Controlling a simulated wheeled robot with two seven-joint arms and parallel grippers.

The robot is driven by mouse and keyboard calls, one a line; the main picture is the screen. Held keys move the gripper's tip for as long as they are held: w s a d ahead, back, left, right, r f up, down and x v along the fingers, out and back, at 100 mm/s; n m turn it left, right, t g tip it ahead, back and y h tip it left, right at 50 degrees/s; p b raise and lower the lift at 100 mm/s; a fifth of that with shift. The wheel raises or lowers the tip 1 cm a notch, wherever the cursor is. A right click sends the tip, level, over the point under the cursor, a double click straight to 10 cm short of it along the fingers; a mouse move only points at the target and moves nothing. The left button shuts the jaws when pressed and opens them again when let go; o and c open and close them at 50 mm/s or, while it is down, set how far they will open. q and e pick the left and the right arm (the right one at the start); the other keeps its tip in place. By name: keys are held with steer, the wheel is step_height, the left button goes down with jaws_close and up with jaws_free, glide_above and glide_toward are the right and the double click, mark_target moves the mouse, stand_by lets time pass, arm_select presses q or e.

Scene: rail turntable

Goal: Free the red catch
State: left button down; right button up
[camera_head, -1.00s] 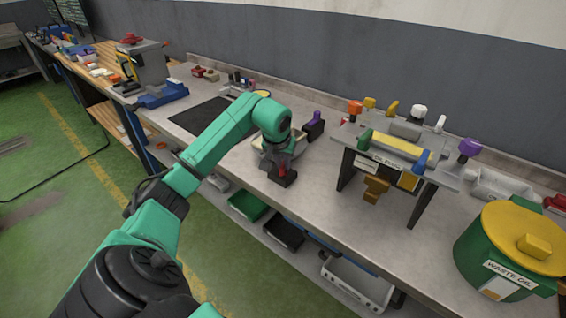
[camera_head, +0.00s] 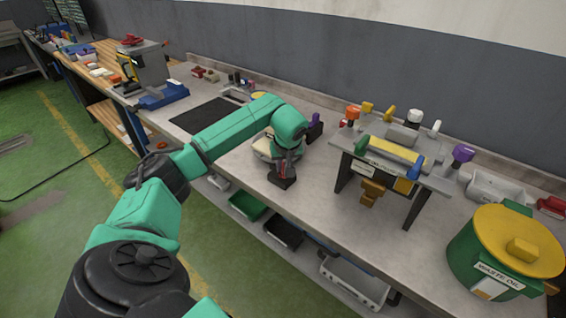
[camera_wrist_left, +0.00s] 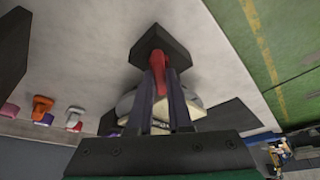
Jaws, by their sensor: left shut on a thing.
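The red catch (camera_head: 284,167) stands on a dark block (camera_head: 282,182) near the front edge of the grey bench. My left gripper (camera_head: 285,158) comes down on it from above and is shut on it. In the left wrist view the red catch (camera_wrist_left: 158,62) shows between the two fingertips of my left gripper (camera_wrist_left: 161,82), with the dark block (camera_wrist_left: 166,42) beyond. A pale, rounded object (camera_head: 262,147) sits just behind the gripper, partly hidden by my arm. My right gripper is not in view.
To the right stands a raised grey stand (camera_head: 440,182) with coloured handles and a yellow roller. A green waste oil bin (camera_head: 470,254) with a yellow lid is at far right. A dark mat (camera_head: 205,115) lies left. Purple-handled hardware (camera_head: 315,128) is close behind my wrist.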

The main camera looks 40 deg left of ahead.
arm_select(q)
steer(key=n, duration=0.2)
steer(key=n+g+p, duration=0.1)
steer(key=shift+w+r+n+y, duration=0.15)
steer(key=shift+r+n+y, duration=0.05)
steer(key=shift+n+y, duration=0.2)
steer(key=shift+f+n+g+p, duration=0.1)
steer(key=shift+n+g+p, duration=0.45)
steer(key=shift+n, duration=1.15)
steer(key=c, duration=0.8)
jaws_free()
steer(key=shift+c, duration=0.2)
steer(key=shift+d, duration=0.1)
